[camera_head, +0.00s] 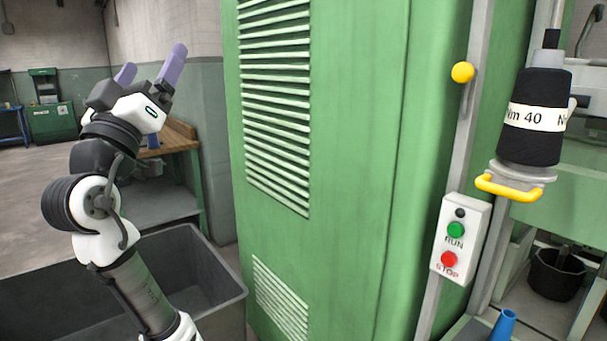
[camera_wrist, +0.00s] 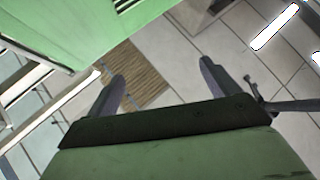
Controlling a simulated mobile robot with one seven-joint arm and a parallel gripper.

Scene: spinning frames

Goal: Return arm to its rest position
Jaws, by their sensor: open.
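My gripper (camera_head: 150,68) is at the upper left of the head view, raised on my white and black arm and pointing up. Its two purple-grey fingers are spread apart with nothing between them. The fingers also show in the wrist view (camera_wrist: 160,85), apart and empty, with tiled floor and a brown slatted patch beyond them. The gripper is left of the green machine cabinet (camera_head: 345,150) and apart from it in the head view.
A black yarn cone (camera_head: 533,145) marked "Nm 40" sits on a holder with a yellow handle (camera_head: 508,189). A RUN/STOP box (camera_head: 460,238) is on the machine's post. A dark grey bin (camera_head: 215,285) stands beside my arm, with a wooden-topped bench (camera_head: 178,134) behind.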

